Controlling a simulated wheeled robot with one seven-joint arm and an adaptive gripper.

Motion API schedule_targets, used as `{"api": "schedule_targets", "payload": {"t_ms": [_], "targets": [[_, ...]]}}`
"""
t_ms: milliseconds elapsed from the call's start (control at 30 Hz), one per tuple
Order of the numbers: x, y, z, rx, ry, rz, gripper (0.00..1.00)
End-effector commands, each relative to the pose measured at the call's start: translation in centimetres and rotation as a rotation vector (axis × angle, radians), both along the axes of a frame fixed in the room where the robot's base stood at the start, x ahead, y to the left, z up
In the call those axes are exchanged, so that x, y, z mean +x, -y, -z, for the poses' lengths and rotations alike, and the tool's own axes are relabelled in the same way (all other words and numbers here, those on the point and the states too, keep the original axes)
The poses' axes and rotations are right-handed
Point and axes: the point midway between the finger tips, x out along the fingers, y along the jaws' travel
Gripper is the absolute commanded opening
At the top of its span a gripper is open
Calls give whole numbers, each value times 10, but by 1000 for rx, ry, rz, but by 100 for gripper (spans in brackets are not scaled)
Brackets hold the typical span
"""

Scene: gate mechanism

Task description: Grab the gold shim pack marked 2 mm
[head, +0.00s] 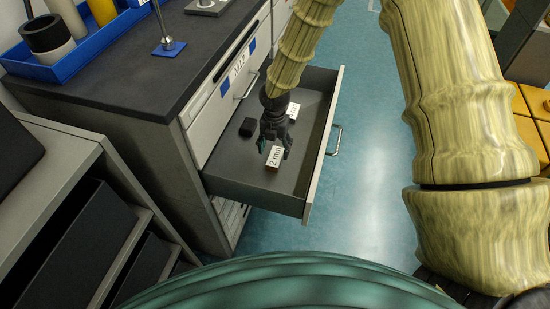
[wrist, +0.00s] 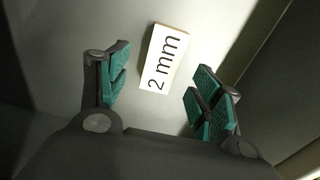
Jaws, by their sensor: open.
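The shim pack marked 2 mm (head: 274,158) lies in the open drawer (head: 240,184). Its top is a white label with black text, and a thin tan edge shows in the wrist view (wrist: 164,60). My gripper (head: 275,147) is in the drawer area, right by the pack. In the wrist view my gripper (wrist: 160,92) is open, with green-padded fingers to the left and right of the label's lower end. The fingers look apart from the pack. The height gap between them and the pack cannot be told.
A second white-labelled block (head: 293,111) and a dark block (head: 248,127) lie farther back in the drawer. The drawer's front wall (head: 324,145) stands to the right. The dark countertop (head: 150,75) holds a blue tray (head: 75,64) at left.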

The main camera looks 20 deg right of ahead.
Motion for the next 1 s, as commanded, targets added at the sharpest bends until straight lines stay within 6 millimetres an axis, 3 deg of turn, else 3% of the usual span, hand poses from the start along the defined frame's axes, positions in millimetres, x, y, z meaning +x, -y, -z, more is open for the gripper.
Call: {"api": "schedule_targets", "payload": {"t_ms": [333, 700, 1000], "targets": [[2, 2, 39, -1, -3, 0, 65], [2, 2, 46, 0, -1, 0, 65], [2, 2, 46, 0, -1, 0, 12]]}}
